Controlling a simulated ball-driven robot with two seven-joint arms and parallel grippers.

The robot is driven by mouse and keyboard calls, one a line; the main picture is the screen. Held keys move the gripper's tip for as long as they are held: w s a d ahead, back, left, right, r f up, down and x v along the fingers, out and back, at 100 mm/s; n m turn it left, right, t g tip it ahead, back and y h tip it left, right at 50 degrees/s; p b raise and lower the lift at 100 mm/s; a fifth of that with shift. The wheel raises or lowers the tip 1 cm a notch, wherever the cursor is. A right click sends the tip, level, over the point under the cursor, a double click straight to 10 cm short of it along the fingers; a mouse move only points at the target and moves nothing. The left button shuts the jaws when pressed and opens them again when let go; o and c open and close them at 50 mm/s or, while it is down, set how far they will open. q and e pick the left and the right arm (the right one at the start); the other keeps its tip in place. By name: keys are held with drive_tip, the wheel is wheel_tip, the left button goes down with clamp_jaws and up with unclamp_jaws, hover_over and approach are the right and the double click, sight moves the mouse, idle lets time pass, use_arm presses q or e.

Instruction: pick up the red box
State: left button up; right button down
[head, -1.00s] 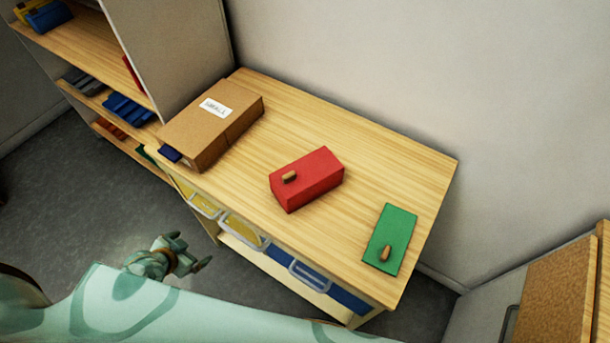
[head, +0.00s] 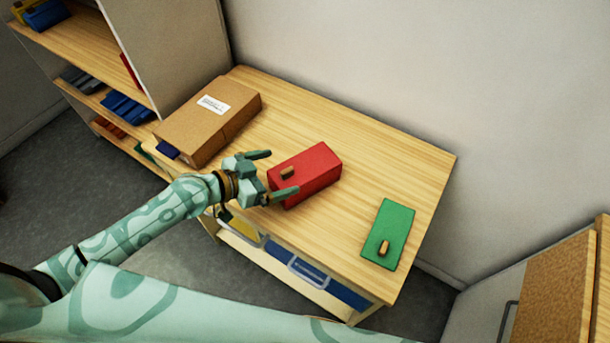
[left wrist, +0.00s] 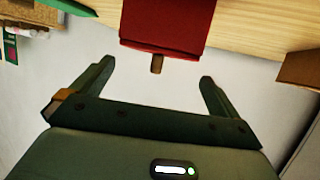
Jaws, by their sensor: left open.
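The red box (head: 312,172) with a small wooden knob (head: 287,172) on it sits on the wooden table, left of the green piece. My left gripper (head: 271,175) is open at the box's left end, its fingers pointing toward the box, one by the far side and one near the front edge. In the left wrist view the red box (left wrist: 165,25) and its knob (left wrist: 157,64) show beyond the open fingers (left wrist: 155,82), with nothing between the fingertips. My right gripper is not in view.
A cardboard box (head: 208,120) with a white label stands at the table's left end. A flat green piece (head: 388,234) with a wooden knob lies at the right. The table top (head: 370,160) is clear behind the red box. A shelf (head: 85,95) stands at left.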

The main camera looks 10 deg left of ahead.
sight(293, 169)
use_arm(q)
drive_tip(key=x, duration=0.6)
drive_tip(key=shift+s+d, duration=0.1)
drive_tip(key=shift+d, duration=0.3)
drive_tip(key=c, duration=1.3)
drive_tip(key=shift+r, duration=0.1)
